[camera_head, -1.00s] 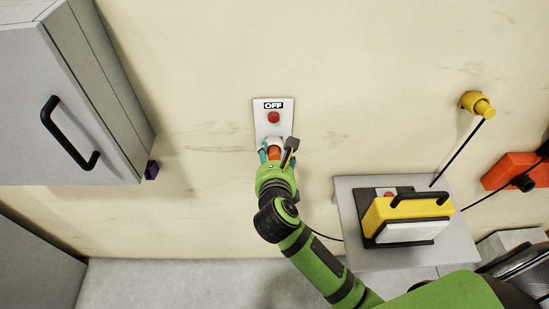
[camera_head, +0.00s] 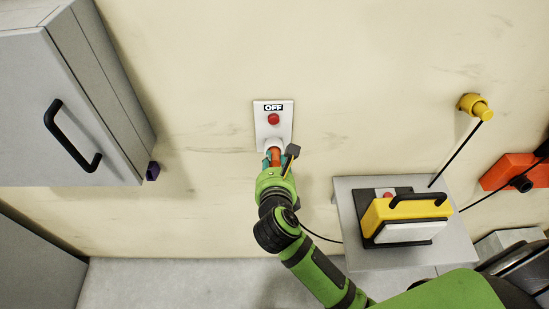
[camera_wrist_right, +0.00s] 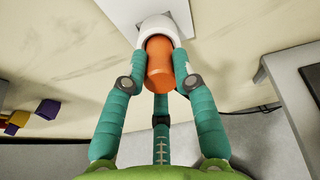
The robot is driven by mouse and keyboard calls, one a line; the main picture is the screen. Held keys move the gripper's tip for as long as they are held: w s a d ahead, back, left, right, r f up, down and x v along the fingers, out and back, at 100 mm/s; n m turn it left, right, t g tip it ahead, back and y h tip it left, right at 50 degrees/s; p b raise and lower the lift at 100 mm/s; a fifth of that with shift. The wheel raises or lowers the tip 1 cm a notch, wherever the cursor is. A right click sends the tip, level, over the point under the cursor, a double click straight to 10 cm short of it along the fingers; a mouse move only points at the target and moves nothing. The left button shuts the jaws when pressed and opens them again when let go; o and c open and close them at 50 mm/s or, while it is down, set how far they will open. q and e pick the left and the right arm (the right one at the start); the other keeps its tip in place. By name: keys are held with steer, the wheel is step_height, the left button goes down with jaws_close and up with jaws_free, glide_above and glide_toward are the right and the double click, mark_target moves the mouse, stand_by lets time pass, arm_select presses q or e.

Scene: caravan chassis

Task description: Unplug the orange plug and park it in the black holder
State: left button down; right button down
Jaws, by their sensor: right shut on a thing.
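The orange plug (camera_head: 276,157) is at the white socket (camera_head: 273,144) under the red button on the wall plate. My right gripper (camera_head: 275,162) is shut on the plug from below. In the right wrist view its teal fingers (camera_wrist_right: 158,62) stand on both sides of the orange plug (camera_wrist_right: 160,66), with the white socket ring (camera_wrist_right: 152,28) behind it. I cannot tell how deep the plug sits in the socket. I cannot make out for sure which thing is the black holder. My left gripper is not in view.
A grey cabinet (camera_head: 60,110) with a black handle hangs at left, a small dark purple block (camera_head: 152,171) by its edge. A yellow case (camera_head: 405,217) stands on a grey shelf (camera_head: 350,200) at right. A cable runs from the plug's side. The wall between is clear.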

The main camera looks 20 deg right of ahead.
mark_target(275, 165)
steer(key=shift+p+v, duration=0.75)
steer(key=shift+v, duration=1.3)
steer(key=shift+f, duration=0.1)
